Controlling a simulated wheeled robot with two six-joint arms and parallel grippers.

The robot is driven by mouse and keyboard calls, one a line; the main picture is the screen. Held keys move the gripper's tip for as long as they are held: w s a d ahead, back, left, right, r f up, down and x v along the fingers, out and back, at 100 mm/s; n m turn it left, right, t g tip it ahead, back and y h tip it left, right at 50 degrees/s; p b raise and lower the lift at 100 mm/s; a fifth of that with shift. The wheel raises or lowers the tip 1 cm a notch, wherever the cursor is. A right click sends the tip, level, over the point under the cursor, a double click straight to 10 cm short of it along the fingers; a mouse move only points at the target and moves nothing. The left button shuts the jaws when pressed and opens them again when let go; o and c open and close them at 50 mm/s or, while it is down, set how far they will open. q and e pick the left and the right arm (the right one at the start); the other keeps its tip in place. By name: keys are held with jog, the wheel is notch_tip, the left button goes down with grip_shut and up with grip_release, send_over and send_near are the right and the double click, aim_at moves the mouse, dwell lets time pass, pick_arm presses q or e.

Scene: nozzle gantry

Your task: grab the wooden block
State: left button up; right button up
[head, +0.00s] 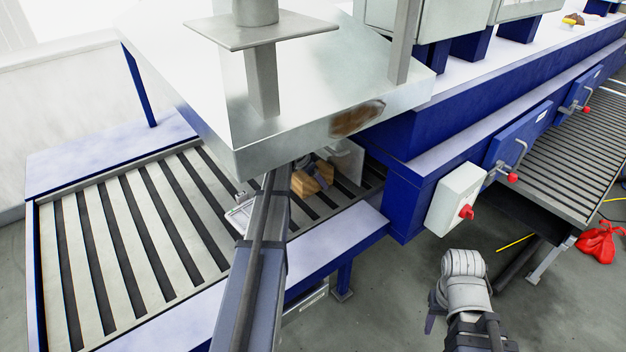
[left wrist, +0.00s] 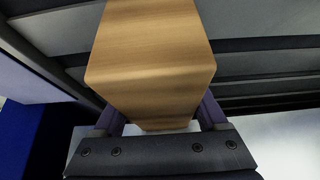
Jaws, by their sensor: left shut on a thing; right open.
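The wooden block (head: 306,184) is a light-brown block under the edge of the metal hood, by the slatted conveyor bed. In the left wrist view the block (left wrist: 151,60) fills the upper middle. My left gripper (left wrist: 160,118) is shut on it, with a purple finger on each side. In the head view my left arm and the hood hide part of the block and of this gripper (head: 318,172). I cannot tell whether the block touches the slats. My right gripper (head: 436,308) is open and empty, low over the floor at the right, apart from the block.
A metal hood (head: 300,75) overhangs the slatted conveyor (head: 130,235). A blue machine frame (head: 400,195) with a white switch box (head: 455,200) stands to the right. A second roller conveyor (head: 560,165) is at the far right, with a red bag (head: 598,242) on the floor. The floor around my right gripper is clear.

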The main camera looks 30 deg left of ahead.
pick_arm(q)
jog(key=shift+r, duration=0.1)
grip_shut()
notch_tip(320, 180, up, 4)
jog(key=p, duration=0.4)
jog(key=shift+s+r+p, duration=0.1)
jog(key=shift+r+p, duration=0.1)
jog(key=shift+p, duration=0.15)
jog(key=s+a, duration=0.2)
jog(key=s, duration=0.3)
jog(key=s+a, duration=0.2)
jog(key=s, duration=0.4)
jog(key=s+a, duration=0.3)
jog(key=s, duration=0.2)
jog(key=shift+s+f+b, duration=0.2)
jog(key=shift+f+b, duration=0.1)
jog(key=shift+b, duration=0.05)
